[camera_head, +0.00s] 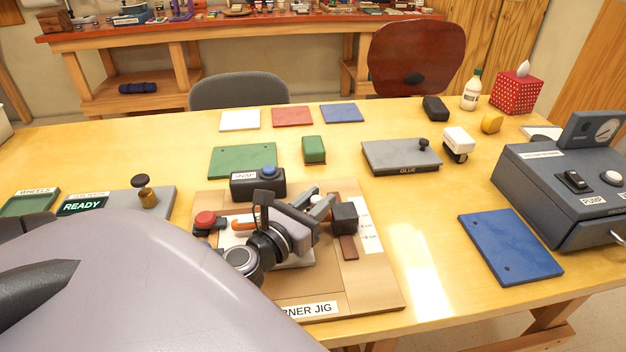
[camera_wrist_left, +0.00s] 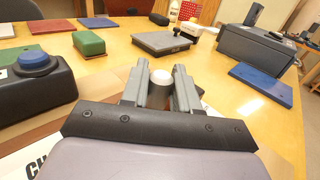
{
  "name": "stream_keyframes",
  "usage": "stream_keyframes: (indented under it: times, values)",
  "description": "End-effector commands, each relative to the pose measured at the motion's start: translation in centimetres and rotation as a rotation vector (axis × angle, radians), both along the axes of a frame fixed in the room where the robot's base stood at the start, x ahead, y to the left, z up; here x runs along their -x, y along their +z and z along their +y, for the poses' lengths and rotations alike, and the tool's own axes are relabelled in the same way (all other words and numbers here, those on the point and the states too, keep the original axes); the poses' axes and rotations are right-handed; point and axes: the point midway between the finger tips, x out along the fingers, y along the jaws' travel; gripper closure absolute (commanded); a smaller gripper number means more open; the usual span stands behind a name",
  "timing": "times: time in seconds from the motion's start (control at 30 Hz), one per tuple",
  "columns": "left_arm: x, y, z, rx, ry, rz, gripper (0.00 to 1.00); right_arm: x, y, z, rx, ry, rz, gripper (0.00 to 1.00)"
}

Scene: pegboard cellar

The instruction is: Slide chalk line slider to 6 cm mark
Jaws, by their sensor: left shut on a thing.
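The chalk line slider shows in the left wrist view as a dark knob with a round white top (camera_wrist_left: 162,77), between my fingers. My left gripper (camera_wrist_left: 161,88) is shut on it. In the head view my left gripper (camera_head: 319,205) reaches over the tan corner jig board (camera_head: 375,290). A dark block (camera_head: 344,217) sits at the fingertips, with a brown strip (camera_head: 349,247) below it. A white scale card (camera_head: 370,230) with cm marks lies just right of the strip. The marks are too small to read surely, and my arm hides part of the jig. My right gripper is not in view.
A grey glue plate (camera_head: 400,157), a blue plate (camera_head: 510,245) and a pump machine (camera_head: 570,190) are to the right. Bare table lies between jig and blue plate.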

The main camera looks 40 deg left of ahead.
Motion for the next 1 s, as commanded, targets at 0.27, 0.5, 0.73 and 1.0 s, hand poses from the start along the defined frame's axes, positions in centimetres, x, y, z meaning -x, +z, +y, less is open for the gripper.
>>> stream_keyframes:
  times: [0.27,0.5,0.73,1.0]
  values:
    - [0.2,0.0,-0.2,0.001,0.001,-0.001,1.00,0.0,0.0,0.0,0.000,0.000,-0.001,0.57]
    - [0.2,0.0,-0.2,0.001,0.001,-0.001,0.52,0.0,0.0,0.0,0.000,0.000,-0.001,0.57]
    - [0.4,0.0,-0.2,0.001,0.001,0.000,0.52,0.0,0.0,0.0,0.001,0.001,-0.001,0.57]
    - [3.1,-0.2,-0.5,0.001,0.001,0.002,0.52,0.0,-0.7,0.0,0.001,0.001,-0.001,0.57]
